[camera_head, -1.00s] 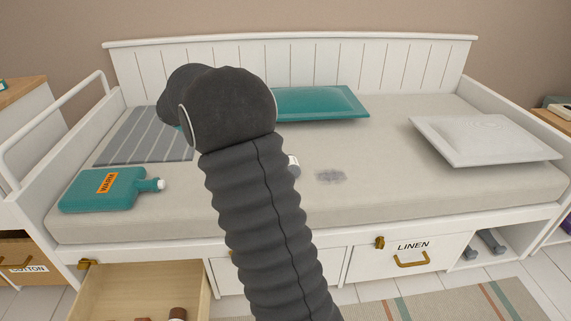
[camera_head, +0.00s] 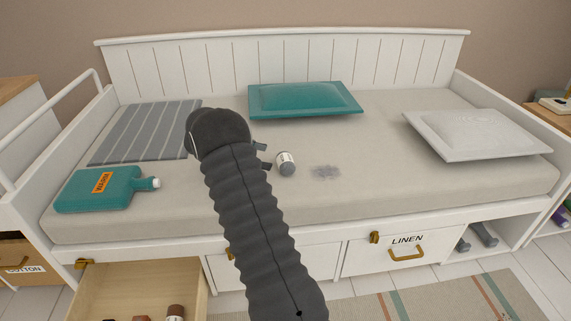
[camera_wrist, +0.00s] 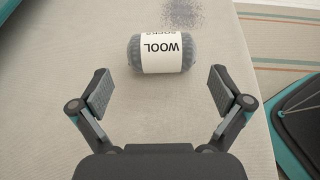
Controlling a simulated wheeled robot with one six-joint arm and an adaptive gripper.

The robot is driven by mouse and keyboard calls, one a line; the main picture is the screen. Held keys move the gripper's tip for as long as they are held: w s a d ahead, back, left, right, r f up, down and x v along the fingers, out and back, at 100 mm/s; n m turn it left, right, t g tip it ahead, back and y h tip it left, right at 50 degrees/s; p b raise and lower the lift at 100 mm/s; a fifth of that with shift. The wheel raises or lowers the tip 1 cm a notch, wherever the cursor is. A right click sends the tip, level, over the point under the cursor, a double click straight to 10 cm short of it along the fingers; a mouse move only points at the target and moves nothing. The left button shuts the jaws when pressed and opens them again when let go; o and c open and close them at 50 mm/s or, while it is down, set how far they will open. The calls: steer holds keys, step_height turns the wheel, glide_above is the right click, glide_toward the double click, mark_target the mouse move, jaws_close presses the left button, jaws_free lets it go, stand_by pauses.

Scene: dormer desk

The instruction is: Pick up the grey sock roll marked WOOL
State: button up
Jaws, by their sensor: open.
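The grey sock roll (camera_wrist: 162,53) lies on the mattress with a white band marked WOOL SOCKS, seen upside down in the wrist view. It also shows in the head view (camera_head: 286,164), just right of my gripper. My gripper (camera_wrist: 161,85) is open and empty. In the wrist view its two fingers stand wide apart, and the roll lies ahead of them, centred between them and beyond the tips. In the head view my gripper (camera_head: 263,155) is partly hidden behind my arm, with its fingertips pointing at the roll.
A grey smudge (camera_head: 326,172) marks the mattress (camera_head: 390,180) right of the roll. A teal hot-water bottle (camera_head: 98,190), a striped grey cloth (camera_head: 145,132), a teal pillow (camera_head: 305,99) and a pale pillow (camera_head: 478,134) lie around. An open drawer (camera_head: 135,285) juts out at front left.

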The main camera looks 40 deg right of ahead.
mark_target(281, 159)
steer(key=shift+x, duration=3.95)
steer(key=shift+s+r, duration=0.1)
steer(key=c, duration=0.8)
